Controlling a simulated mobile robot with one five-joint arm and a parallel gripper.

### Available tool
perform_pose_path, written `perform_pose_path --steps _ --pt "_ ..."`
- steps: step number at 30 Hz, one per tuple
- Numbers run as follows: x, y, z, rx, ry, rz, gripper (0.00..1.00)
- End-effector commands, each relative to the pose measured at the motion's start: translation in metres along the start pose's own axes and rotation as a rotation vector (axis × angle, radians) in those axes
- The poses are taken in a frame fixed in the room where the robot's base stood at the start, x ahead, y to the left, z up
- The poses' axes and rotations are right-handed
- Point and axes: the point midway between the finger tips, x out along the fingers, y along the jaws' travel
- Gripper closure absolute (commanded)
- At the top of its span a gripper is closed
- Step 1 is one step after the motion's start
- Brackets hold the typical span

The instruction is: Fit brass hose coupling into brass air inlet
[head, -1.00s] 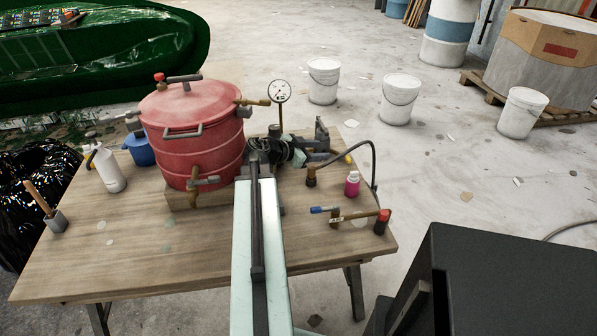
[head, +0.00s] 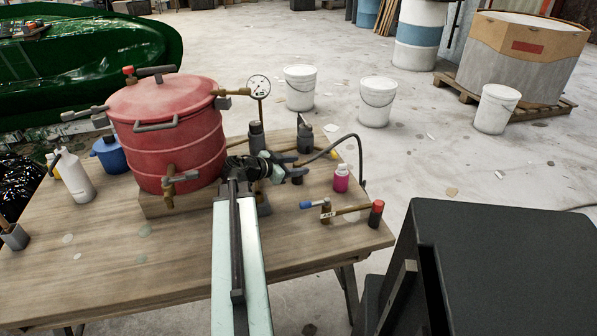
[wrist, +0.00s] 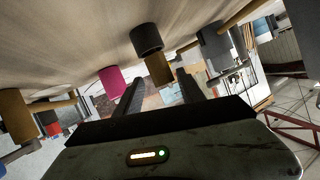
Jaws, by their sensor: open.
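The red pressure pot (head: 165,135) stands on the table, with a brass fitting (head: 205,93) at the upper right of its lid and a brass valve (head: 170,182) low on its front. I cannot tell for sure which is the air inlet. My gripper (head: 297,168) is open, to the right of the pot and low over the table. In the wrist view its fingers (wrist: 157,92) point toward a brass cylinder (wrist: 158,68) with a dark collar, probably the hose coupling. It is not gripped. In the head view my gripper largely hides it. A black hose (head: 340,145) arches behind.
A gauge (head: 259,87) rises behind. A white bottle (head: 74,175) stands left. The front of the wooden table (head: 120,260) is clear.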

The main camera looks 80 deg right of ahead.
Motion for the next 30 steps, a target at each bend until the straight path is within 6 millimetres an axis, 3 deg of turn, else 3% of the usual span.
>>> perform_pose_path --steps 3,8,16,23,28,30 --pt "0.017 -0.001 0.002 0.0 0.0 0.001 0.54" --pt "0.022 -0.001 0.001 0.0 0.0 0.001 0.54" --pt "0.066 -0.005 0.001 0.002 0.0 0.002 0.54" --pt "0.069 -0.004 -0.001 0.0 0.0 0.0 0.54" --pt "0.069 -0.004 -0.002 0.0 0.0 0.001 0.98" --pt "0.069 -0.004 -0.002 0.0 0.0 0.001 1.0"
